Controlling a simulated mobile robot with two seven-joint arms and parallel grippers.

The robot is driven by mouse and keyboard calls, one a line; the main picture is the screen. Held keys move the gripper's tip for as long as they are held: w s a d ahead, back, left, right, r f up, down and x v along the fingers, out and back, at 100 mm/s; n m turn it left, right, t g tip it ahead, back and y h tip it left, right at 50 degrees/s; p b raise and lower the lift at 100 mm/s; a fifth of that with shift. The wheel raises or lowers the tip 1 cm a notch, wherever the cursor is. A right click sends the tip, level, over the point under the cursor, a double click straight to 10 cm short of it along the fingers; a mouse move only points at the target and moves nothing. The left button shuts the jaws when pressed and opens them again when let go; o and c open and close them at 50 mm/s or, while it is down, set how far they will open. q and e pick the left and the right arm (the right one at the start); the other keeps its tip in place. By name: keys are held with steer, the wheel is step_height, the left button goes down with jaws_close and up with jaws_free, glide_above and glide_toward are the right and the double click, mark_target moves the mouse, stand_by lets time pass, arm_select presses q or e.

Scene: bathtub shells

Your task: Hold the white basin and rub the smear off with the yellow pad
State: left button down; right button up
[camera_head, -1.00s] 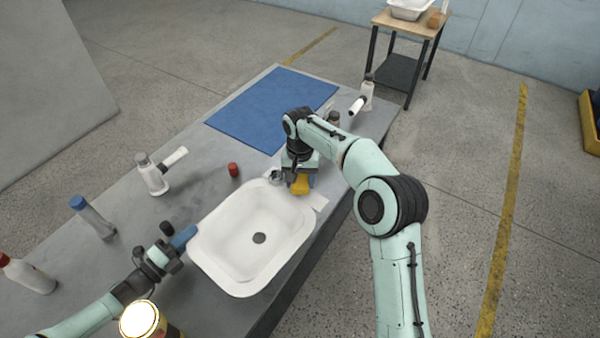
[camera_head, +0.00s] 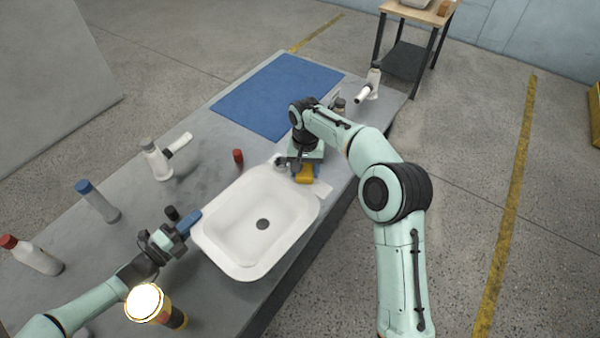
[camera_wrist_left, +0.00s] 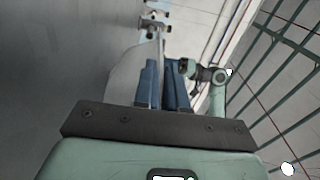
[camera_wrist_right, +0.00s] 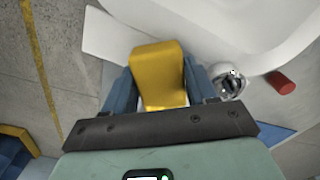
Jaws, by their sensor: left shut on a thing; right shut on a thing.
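The white basin (camera_head: 240,250) sits on the grey table with a dark drain in its floor. My left gripper (camera_head: 190,220) is shut on the basin's left rim; in the left wrist view its blue fingers (camera_wrist_left: 162,85) pinch the thin rim. My right gripper (camera_head: 304,172) is shut on the yellow pad (camera_head: 306,179) near the basin's far right corner. In the right wrist view the pad (camera_wrist_right: 158,72) stands between the blue fingers, with the basin (camera_wrist_right: 240,25) beyond it. I cannot make out a smear on the basin.
A blue mat (camera_head: 277,95) lies at the far end. A small red object (camera_head: 238,156), a white spray bottle (camera_head: 157,162), a blue-capped bottle (camera_head: 98,202) and a red-capped bottle (camera_head: 32,255) stand left of the basin. Another white bottle (camera_head: 371,85) stands at the far edge.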

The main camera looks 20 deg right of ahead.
steer(key=shift+a+r, duration=0.15)
steer(key=shift+r, duration=3.9)
arm_select(q)
steer(key=c, duration=1.1)
jaws_free()
steer(key=v, duration=1.2)
